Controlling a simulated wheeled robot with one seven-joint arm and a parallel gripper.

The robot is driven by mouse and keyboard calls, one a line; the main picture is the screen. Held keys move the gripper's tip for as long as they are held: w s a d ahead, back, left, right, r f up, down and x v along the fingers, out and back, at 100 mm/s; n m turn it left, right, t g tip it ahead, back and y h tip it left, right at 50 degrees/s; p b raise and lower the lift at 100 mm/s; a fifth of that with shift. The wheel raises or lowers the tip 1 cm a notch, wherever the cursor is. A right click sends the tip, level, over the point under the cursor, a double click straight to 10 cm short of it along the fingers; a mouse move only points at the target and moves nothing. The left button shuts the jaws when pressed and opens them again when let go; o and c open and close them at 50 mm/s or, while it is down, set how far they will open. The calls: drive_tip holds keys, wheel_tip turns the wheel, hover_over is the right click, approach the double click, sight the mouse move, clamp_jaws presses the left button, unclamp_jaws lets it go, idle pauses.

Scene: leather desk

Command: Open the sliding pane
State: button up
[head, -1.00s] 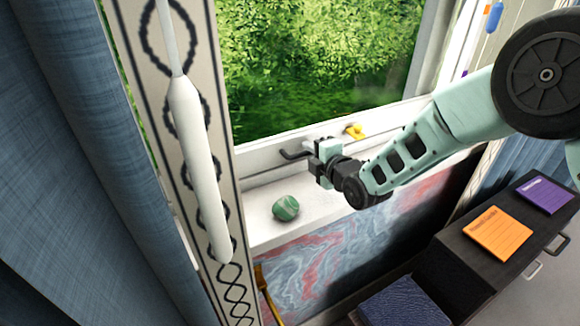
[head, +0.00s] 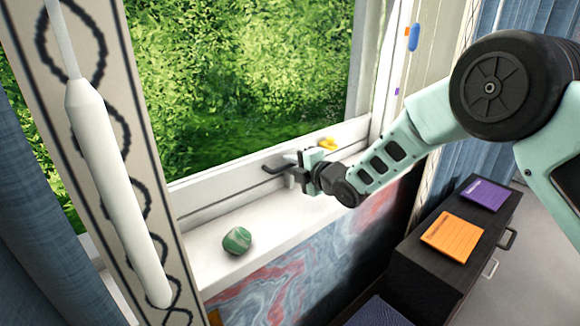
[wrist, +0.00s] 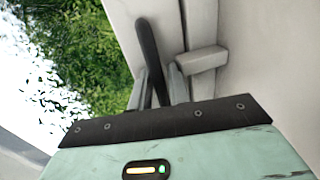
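The sliding pane (head: 215,187) is a white-framed window pane with greenery showing through its glass. A dark handle (head: 274,167) sticks out from its lower frame. My gripper (head: 298,172) is at this handle, just above the sill. In the wrist view, the dark handle bar (wrist: 148,48) runs down between the two grey fingers of my gripper (wrist: 160,88), which look closed against its sides. The handle's lower end is hidden behind my gripper's body. How far the pane stands open cannot be told.
A yellow object (head: 328,143) is behind my gripper. A patterned post with a white hanging rod (head: 112,180) stands at left. A dark cabinet (head: 408,275) with orange and purple pads is at lower right.

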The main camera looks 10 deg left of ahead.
drive_tip(key=b+v, duration=0.3)
drive_tip(key=v, duration=1.4)
drive_tip(key=shift+r, duration=0.2)
drive_tip(key=shift+s+d, duration=0.15)
drive_tip(key=s+d+m+g+h+p, duration=0.1)
drive_tip(key=s+d+m+g+h, duration=0.2)
drive_tip(key=s+m, duration=0.3)
drive_tip(key=s+d+m+g+h, duration=0.4)
drive_tip(key=s+m, duration=0.3)
drive_tip(key=s, duration=0.8)
drive_tip(key=s+d+m+g+h+p, duration=0.1)
drive_tip(key=s+d+m+g+h, duration=0.2)
drive_tip(key=s+m, duration=0.4)
drive_tip(key=s+d+h, duration=0.1)
drive_tip(key=s+d, duration=0.1)
drive_tip(key=s, duration=0.2)
drive_tip(key=shift+s+d+r+p, duration=0.2)
drive_tip(key=shift+s+d+p, duration=0.1)
drive_tip(key=shift+s+d, duration=0.1)
drive_tip(key=shift+a, duration=0.1)
